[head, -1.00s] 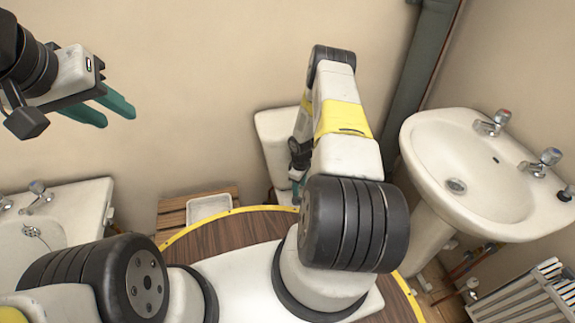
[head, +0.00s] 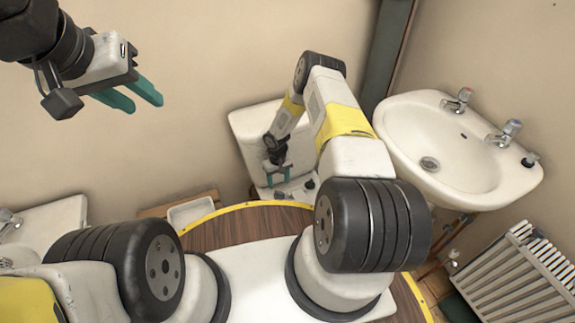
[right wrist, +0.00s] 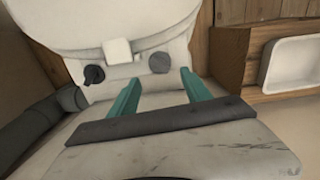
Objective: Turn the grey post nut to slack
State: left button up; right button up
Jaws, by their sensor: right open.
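The grey post nut (right wrist: 159,63) is a small round knob on the white toilet (right wrist: 128,75), right of a white block. A black knob (right wrist: 93,75) sits left of that block. My right gripper (right wrist: 158,80) is open, its teal fingers apart and pointing towards the grey nut, which shows between the tips. I cannot tell how much distance is left. In the head view, my right gripper (head: 279,176) is over the toilet (head: 250,130); the grey nut is not clear there. My left gripper (head: 138,98) is open and empty, high at the upper left.
A basin (head: 400,115) with taps is on the right, with a radiator (head: 520,275) below it. A white tray (head: 190,211) lies near the toilet.

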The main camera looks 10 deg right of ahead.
aim_at(279, 193)
jog(key=shift+f, duration=0.15)
jog(key=shift+f+m, duration=0.3)
jog(key=shift+f, duration=0.05)
notch_tip(279, 193, down, 7)
jog(key=shift+r, duration=0.1)
jog(key=shift+c, duration=0.5)
